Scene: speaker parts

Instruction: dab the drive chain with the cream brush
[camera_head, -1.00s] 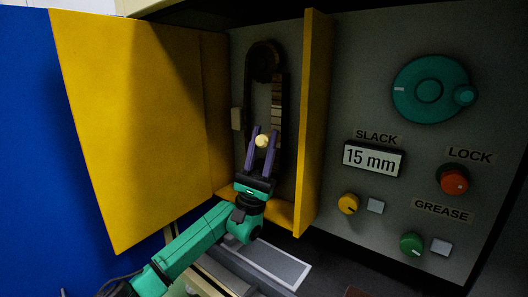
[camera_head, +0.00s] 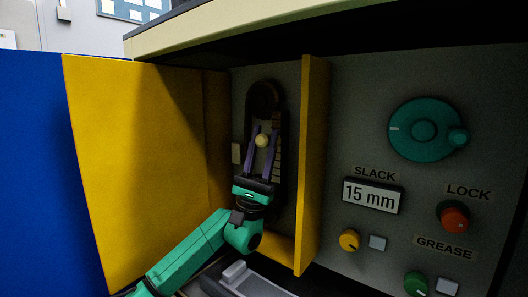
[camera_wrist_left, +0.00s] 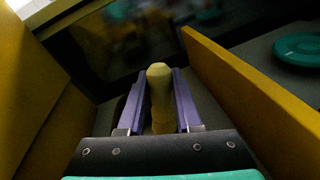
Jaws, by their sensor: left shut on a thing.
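The drive chain (camera_head: 264,95) is a dark upright loop on the grey panel, inside the recess between two yellow walls. My left gripper (camera_head: 262,138) is in front of the loop's middle, shut on the cream brush (camera_head: 262,141). In the wrist view the cream brush (camera_wrist_left: 159,90) stands between the purple fingers, its rounded end toward the camera. The brush's far end is hidden, so I cannot tell whether it touches the chain. The gripper covers the lower part of the loop. My right gripper is not in view.
A yellow door (camera_head: 140,170) stands open at left. A yellow wall (camera_head: 312,165) borders the recess at right.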

